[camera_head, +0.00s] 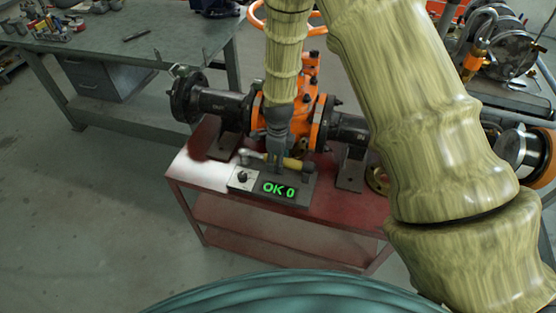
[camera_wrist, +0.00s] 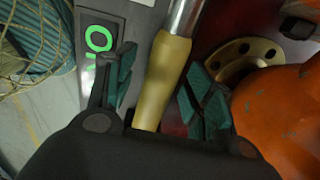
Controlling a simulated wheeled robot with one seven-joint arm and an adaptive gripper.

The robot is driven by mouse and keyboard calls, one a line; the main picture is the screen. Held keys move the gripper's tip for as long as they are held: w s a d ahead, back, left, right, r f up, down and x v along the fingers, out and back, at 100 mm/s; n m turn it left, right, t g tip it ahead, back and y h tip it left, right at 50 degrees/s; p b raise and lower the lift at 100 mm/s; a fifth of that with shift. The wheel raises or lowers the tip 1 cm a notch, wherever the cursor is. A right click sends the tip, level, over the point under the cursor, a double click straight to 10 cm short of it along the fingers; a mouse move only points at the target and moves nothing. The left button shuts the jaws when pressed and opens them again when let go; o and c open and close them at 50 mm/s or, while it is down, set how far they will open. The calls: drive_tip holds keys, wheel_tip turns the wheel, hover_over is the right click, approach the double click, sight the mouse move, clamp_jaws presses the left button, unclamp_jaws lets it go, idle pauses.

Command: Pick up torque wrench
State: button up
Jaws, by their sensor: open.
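The torque wrench has a yellow handle (camera_wrist: 163,80) and a metal shaft (camera_wrist: 184,16). In the head view its yellow handle (camera_head: 292,163) lies behind the box with the green "OK 0" display, at the front of the red cart. My gripper (camera_wrist: 158,85) is open, with one green-padded finger on each side of the yellow handle. Gaps show between handle and pads. In the head view my gripper (camera_head: 277,158) points down at the wrench and hides part of it.
The display box (camera_head: 246,180) stands on the red cart (camera_head: 335,208). Behind the wrench is the orange valve (camera_head: 293,118) with dark flanged pipes (camera_head: 222,104). In the wrist view a brass flange (camera_wrist: 240,58) and the orange body (camera_wrist: 283,115) lie close on the right. A grey workbench (camera_head: 150,35) stands back left.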

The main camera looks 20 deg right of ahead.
clamp_jaws()
drive_tip(key=shift+r, duration=0.2)
idle(0.4)
